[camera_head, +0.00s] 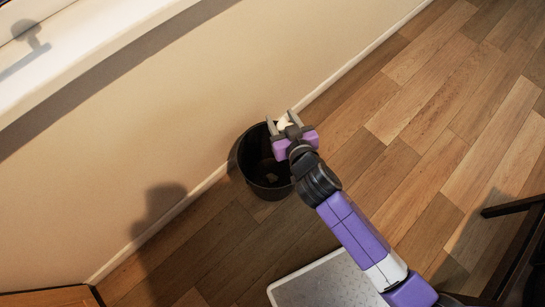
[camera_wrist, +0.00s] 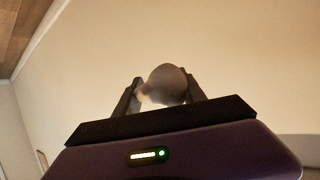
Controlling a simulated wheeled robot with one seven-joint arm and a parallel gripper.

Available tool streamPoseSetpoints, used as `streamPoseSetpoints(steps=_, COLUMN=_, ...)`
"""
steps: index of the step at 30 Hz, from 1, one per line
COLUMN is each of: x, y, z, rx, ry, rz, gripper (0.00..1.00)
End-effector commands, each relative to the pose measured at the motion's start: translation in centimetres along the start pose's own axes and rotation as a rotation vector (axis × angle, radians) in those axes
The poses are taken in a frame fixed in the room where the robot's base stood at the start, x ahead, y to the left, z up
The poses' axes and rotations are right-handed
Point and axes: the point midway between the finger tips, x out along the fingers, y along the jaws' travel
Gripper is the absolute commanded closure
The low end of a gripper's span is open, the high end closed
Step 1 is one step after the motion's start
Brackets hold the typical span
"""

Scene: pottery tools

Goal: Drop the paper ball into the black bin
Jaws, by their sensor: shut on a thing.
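The black bin (camera_head: 262,176) stands on the wood floor close against the wall in the head view. My gripper (camera_head: 283,121) is over the bin's upper right rim. It is shut on the paper ball (camera_head: 285,124), a whitish lump between the fingers. In the wrist view the paper ball (camera_wrist: 167,84) sits between the two dark fingers of my gripper (camera_wrist: 164,92), greyish in shadow. The bin does not show in the wrist view.
The beige wall (camera_head: 160,130) with a white baseboard runs just beside the bin. Dark furniture legs (camera_head: 515,215) stand at the lower right. Open wood floor (camera_head: 420,100) lies to the right of the bin.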

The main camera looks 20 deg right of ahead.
Motion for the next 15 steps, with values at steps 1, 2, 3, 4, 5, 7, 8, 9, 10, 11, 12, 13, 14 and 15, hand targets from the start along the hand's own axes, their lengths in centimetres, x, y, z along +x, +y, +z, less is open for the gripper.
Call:
streamPoseSetpoints(steps=1, x=1.4, y=-0.1, z=2.1, rx=0.005, ry=0.002, rz=0.009, gripper=0.90)
streamPoseSetpoints(steps=2, x=1.8, y=-0.1, z=2.6, rx=0.007, ry=0.002, rz=0.014, gripper=0.90)
streamPoseSetpoints(steps=3, x=2.4, y=-0.1, z=3.2, rx=0.011, ry=0.001, rz=0.022, gripper=0.90)
streamPoseSetpoints(steps=4, x=2.9, y=-0.1, z=3.8, rx=0.013, ry=0.001, rz=0.028, gripper=0.90)
streamPoseSetpoints(steps=5, x=3.3, y=-0.1, z=4.2, rx=0.015, ry=0.002, rz=0.034, gripper=0.90)
streamPoseSetpoints(steps=7, x=4.3, y=-0.1, z=5.3, rx=0.021, ry=0.002, rz=0.048, gripper=0.90)
streamPoseSetpoints(steps=8, x=4.7, y=-0.1, z=5.8, rx=0.024, ry=0.002, rz=0.053, gripper=0.90)
streamPoseSetpoints(steps=9, x=5.3, y=-0.1, z=6.5, rx=0.027, ry=0.002, rz=0.061, gripper=0.90)
streamPoseSetpoints(steps=10, x=5.7, y=0.0, z=7.0, rx=0.030, ry=0.002, rz=0.068, gripper=0.90)
streamPoseSetpoints(steps=11, x=6.2, y=0.0, z=7.4, rx=0.032, ry=0.003, rz=0.074, gripper=0.90)
streamPoseSetpoints(steps=12, x=6.7, y=0.0, z=8.0, rx=0.034, ry=0.004, rz=0.082, gripper=0.90)
streamPoseSetpoints(steps=13, x=7.1, y=0.0, z=8.5, rx=0.036, ry=0.003, rz=0.088, gripper=0.90)
streamPoseSetpoints(steps=14, x=7.5, y=0.0, z=9.0, rx=0.039, ry=0.004, rz=0.094, gripper=0.90)
streamPoseSetpoints(steps=15, x=8.1, y=0.1, z=9.6, rx=0.043, ry=0.005, rz=0.102, gripper=0.90)
